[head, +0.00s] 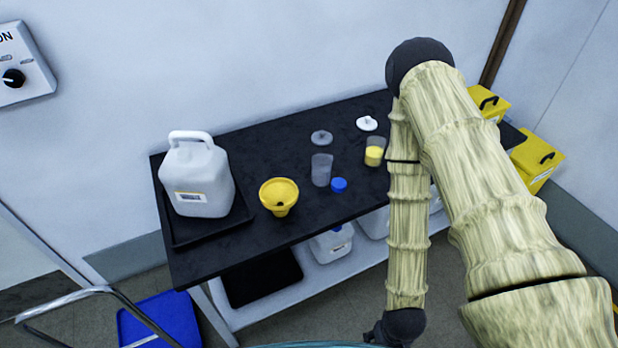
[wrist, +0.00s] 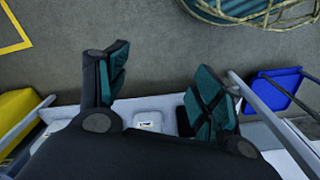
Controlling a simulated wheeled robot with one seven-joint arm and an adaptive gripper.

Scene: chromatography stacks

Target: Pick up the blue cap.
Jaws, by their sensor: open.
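The blue cap (head: 339,185) is a small round piece on the black bench top (head: 250,150) in the head view. It sits just right of the foot of an empty clear beaker (head: 321,170) and below-left of a beaker with yellow contents (head: 374,152). The cap does not show in the wrist view. My gripper (wrist: 163,88) is open and empty in the wrist view, its two dark green-padded fingers wide apart with floor between them. In the head view my arm hangs in front of the bench's right part, with its dark end low at the bottom edge, apart from the cap.
On the bench stand a white jug (head: 197,180) in a black tray (head: 182,237), a yellow funnel (head: 279,196), a grey lid (head: 321,138) and a white lid (head: 367,123). Yellow bins (head: 537,160) stand right. A lower shelf holds jugs (head: 331,243). A blue bin (head: 160,318) stands lower left.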

